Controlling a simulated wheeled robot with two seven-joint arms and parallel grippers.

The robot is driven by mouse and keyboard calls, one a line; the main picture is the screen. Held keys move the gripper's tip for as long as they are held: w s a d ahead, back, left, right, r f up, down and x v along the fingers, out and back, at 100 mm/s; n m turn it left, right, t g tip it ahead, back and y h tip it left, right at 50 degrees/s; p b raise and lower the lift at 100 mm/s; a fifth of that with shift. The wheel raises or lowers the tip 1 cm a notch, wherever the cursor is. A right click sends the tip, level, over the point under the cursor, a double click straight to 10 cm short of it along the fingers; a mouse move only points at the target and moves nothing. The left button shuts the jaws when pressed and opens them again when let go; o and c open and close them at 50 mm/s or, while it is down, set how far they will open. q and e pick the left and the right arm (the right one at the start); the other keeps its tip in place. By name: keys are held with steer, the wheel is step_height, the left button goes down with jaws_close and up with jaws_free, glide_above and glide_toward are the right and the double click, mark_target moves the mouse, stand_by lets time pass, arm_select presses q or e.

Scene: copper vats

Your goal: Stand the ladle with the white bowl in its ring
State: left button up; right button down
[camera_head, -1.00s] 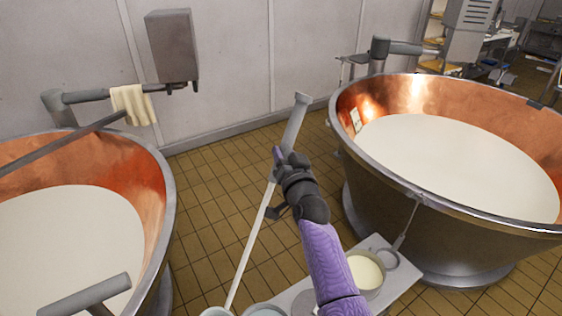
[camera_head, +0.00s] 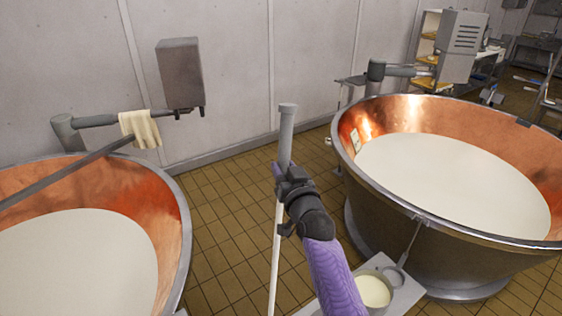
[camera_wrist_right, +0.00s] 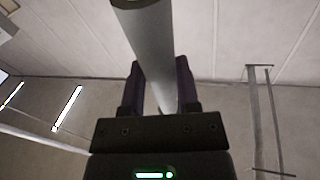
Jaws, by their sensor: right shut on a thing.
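The ladle (camera_head: 287,128) is a long pole with a thick grey upper handle and a thin white lower shaft. My right gripper (camera_head: 284,172) is shut on the thick handle, below its top end, and holds the pole nearly upright. In the right wrist view the grey handle (camera_wrist_right: 148,50) runs up between my two fingers (camera_wrist_right: 160,88). The pole's lower end, with the bowl, is below the head view and hidden. I cannot make out the ring in these frames. My left gripper is not in view.
A copper vat of white liquid stands at the left (camera_head: 110,178) and another at the right (camera_head: 400,215). A low grey bench (camera_head: 402,300) at the bottom bears a pot of cream liquid (camera_head: 373,291). Tiled floor (camera_head: 232,215) is clear between the vats.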

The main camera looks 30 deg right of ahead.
arm_select(q)
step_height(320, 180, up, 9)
steer(key=p, duration=0.7)
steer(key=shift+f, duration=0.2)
arm_select(e)
steer(key=s+r, duration=0.3)
steer(key=s, duration=2.5)
steer(key=shift+s, duration=0.35)
steer(key=shift+r, duration=0.1)
